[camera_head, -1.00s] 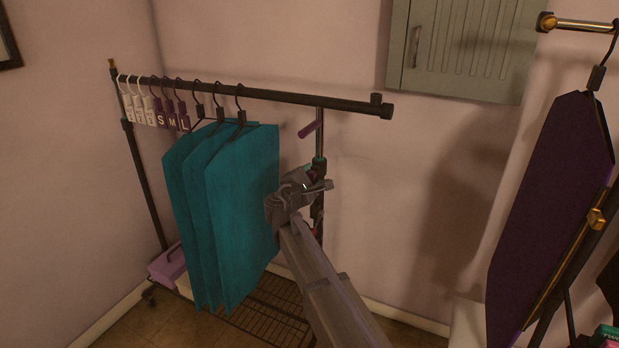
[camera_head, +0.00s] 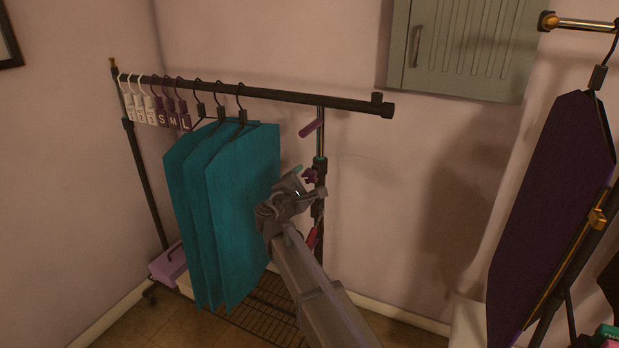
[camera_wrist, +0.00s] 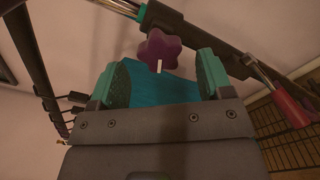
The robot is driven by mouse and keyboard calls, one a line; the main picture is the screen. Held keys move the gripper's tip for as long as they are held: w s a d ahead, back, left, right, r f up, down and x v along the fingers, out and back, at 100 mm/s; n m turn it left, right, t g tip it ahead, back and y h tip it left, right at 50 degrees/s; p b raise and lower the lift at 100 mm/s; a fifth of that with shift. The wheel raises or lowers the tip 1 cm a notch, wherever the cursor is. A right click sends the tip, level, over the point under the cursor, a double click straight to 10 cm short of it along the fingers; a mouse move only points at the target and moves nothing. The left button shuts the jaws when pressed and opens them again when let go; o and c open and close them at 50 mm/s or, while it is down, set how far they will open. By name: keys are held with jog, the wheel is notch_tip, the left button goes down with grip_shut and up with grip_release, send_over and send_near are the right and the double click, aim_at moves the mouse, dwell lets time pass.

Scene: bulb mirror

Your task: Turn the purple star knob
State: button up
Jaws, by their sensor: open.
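The purple star knob (camera_head: 310,175) sits on the right upright post of the garment rack. In the wrist view the purple star knob (camera_wrist: 160,49) shows with a white mark on its lower edge. My gripper (camera_head: 302,186) is beside the post, just below and left of the knob. In the wrist view my gripper (camera_wrist: 160,80) is open, with its teal-padded fingers apart. The knob lies between and just beyond the fingertips, and I see no contact. Part of the post is hidden behind my gripper in the head view.
Teal garments (camera_head: 225,200) hang on the rack's rail (camera_head: 290,97), close left of my gripper. A purple handle (camera_head: 311,128) sticks out above the knob. A red handle (camera_wrist: 291,108) is at the right in the wrist view.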

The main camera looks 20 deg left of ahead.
jog(key=s, duration=0.6)
jog(key=shift+s+a, duration=0.3)
jog(key=s+d+f+m+g+h+p, duration=0.1)
jog(key=s+d+f+m+g, duration=0.3)
jog(key=d, duration=0.4)
jog(key=s+d+f+m+g+h+p, duration=0.1)
jog(key=s+d+f+m+g+p, duration=0.2)
jog(key=d+m, duration=0.4)
jog(key=s+d+f+m+g+h, duration=0.1)
jog(key=s+d+f+m+g, duration=0.25)
jog(key=d, duration=0.55)
jog(key=s+d+r+m+g+y+p, duration=0.1)
jog(key=s+d+m+g+y+p, duration=0.1)
jog(key=d, duration=0.9)
jog(key=s+d+r+m+g+y+p, duration=0.2)
jog(key=s+d+m+g+p, duration=0.2)
jog(key=d+m, duration=0.3)
jog(key=s+d+g, duration=0.1)
jog(key=d, duration=0.4)
jog(key=shift+s+d+m+y, duration=0.2)
jog(key=shift+s+m+y, duration=0.1)
jog(key=shift+s+m, duration=0.05)
